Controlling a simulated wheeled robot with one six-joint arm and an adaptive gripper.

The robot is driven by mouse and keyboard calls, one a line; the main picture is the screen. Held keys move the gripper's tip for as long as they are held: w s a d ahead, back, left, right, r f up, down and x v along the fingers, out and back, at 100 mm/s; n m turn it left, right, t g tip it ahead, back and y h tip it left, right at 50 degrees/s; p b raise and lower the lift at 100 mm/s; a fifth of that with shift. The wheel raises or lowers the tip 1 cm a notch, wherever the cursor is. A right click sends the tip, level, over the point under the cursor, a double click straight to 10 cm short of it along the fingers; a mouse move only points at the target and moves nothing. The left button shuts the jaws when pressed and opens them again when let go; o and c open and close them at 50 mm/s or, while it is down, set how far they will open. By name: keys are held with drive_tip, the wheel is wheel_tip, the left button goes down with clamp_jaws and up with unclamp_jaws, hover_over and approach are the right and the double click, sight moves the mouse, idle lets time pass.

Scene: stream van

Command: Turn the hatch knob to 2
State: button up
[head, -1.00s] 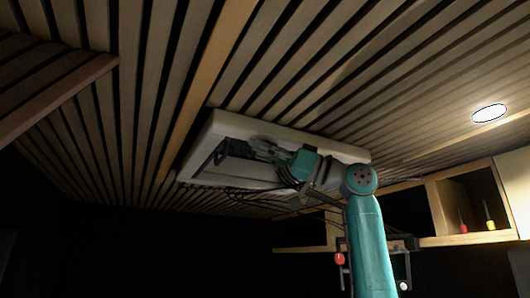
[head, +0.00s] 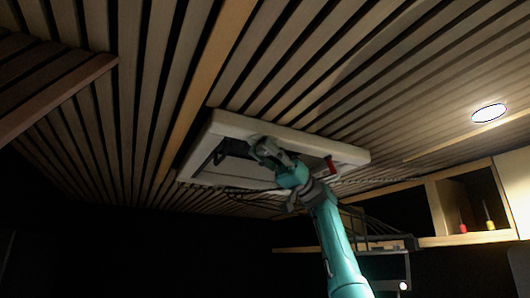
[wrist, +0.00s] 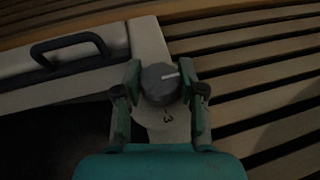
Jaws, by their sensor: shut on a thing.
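The hatch (head: 345,152) is a pale rectangular frame on the slatted ceiling, with a black handle (wrist: 72,46) at its left. The round grey knob (wrist: 158,86) sits on the frame in the wrist view, and its white pointer mark points right and slightly up in the picture. A dark "3" shows on the pale dial below the knob. My gripper (wrist: 160,88) is shut on the knob, one finger on each side. In the head view my gripper (head: 262,150) is up against the hatch and hides the knob. The other dial numbers cannot be made out.
Wooden slats surround the hatch. A small red part (head: 330,164) shows at the hatch's right end. A lit round lamp (head: 489,113) is on the ceiling at right, above an open shelf (head: 450,240) with small items. Dark cables hang below the hatch.

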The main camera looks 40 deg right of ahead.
drive_tip(key=shift+n+g, duration=0.6)
drive_tip(key=shift+g, duration=0.6)
drive_tip(key=o, duration=1.2)
drive_tip(key=shift+c, duration=0.2)
drive_tip(key=shift+t, duration=0.4)
